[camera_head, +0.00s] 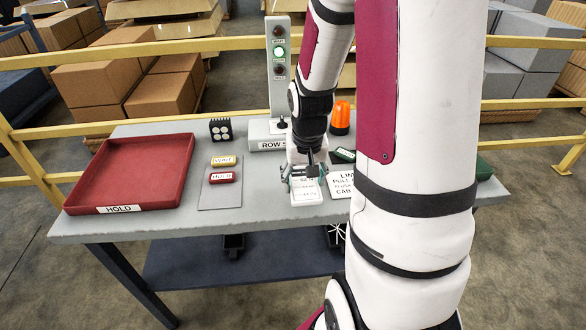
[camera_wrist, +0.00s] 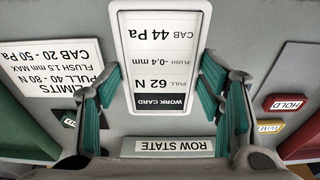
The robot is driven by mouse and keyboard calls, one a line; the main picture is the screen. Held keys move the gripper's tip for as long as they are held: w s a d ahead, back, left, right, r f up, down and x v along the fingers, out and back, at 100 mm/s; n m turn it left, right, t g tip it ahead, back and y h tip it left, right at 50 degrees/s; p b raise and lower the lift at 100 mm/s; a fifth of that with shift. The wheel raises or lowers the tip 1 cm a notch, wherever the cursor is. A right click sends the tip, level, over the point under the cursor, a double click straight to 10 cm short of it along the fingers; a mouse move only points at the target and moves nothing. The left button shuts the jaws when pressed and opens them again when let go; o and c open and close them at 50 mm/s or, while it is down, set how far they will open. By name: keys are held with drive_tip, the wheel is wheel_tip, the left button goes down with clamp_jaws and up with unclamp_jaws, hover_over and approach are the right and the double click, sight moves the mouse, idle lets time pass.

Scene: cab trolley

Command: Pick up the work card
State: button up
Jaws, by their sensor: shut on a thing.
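The white work card (camera_head: 307,191) is at the front middle of the grey table, under my gripper (camera_head: 304,175). In the wrist view the work card (camera_wrist: 158,50) fills the middle, its print upside down: pull 62 N, flush -0.4 mm, cab 44 Pa. My gripper (camera_wrist: 162,88) has its teal finger pads on the card's two long sides and is shut on it. The card looks flat and level; I cannot tell whether it touches the table or hangs just above it. My arm hides part of the table to the right.
A white limits plate (camera_head: 343,184) lies close right of the card. A red hold tray (camera_head: 130,199) is at the left; yellow (camera_head: 223,161) and red (camera_head: 223,177) labelled pieces lie between. The row state post (camera_head: 279,75), lit green, and an orange beacon (camera_head: 341,113) stand behind.

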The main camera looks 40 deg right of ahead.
sight(319, 200)
drive_tip(key=s, duration=0.4)
drive_tip(key=s+a+p, duration=0.1)
drive_tip(key=s, duration=0.1)
drive_tip(key=shift+s+r, duration=0.25)
drive_tip(key=shift+r, duration=0.15)
drive_tip(key=s+p, duration=0.1)
drive_tip(key=p, duration=0.1)
drive_tip(key=s+p, duration=0.1)
drive_tip(key=p, duration=0.1)
drive_tip(key=shift+a+r, duration=0.1)
drive_tip(key=shift+a, duration=0.1)
drive_tip(key=shift+s+p, duration=0.1)
drive_tip(key=shift+p, duration=0.2)
